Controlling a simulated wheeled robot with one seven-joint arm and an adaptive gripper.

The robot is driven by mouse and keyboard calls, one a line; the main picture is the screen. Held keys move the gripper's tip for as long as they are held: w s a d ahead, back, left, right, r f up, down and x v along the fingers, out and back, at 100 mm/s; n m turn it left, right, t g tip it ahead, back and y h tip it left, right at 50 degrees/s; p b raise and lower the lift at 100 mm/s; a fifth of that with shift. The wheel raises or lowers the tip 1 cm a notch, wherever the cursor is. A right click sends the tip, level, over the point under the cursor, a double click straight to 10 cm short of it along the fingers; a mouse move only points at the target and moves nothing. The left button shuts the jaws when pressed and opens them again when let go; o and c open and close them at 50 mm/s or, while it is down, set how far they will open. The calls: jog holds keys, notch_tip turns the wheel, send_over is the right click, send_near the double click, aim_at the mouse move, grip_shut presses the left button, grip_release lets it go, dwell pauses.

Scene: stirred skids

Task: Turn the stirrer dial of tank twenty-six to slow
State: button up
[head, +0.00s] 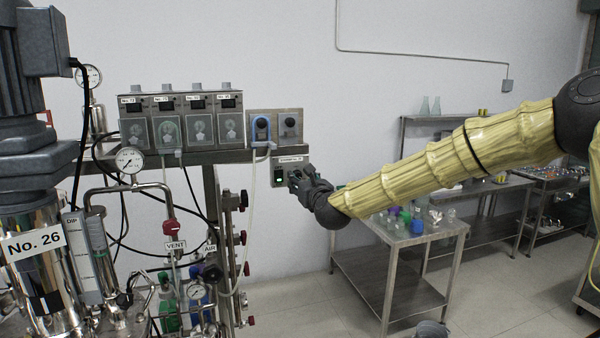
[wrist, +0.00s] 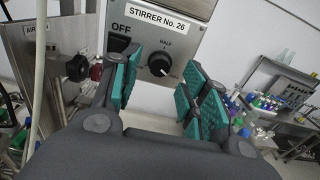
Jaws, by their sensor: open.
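The stirrer box (wrist: 195,8) is labelled "STIRRER No. 26" in the wrist view. Its round black dial (wrist: 159,65) has a light pointer mark toward the lower right, and "HALF" is printed above it. The slow mark cannot be read. In the head view my gripper (head: 305,183) is at the right side of the box (head: 279,171) and hides the dial. Tank twenty-six (head: 38,270), shiny metal labelled "No. 26", stands at the left.
A switch marked "OFF" (wrist: 119,44) is left of the dial, close to the left finger. Above the box is a panel with blue and black sockets (head: 275,127). A pipe rack with valves (head: 215,200) stands left. A steel table with glassware (head: 420,236) is to the right.

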aim_at(297, 175)
jog(key=shift+p+x, duration=0.4)
jog(key=shift+x, duration=0.7)
grip_shut()
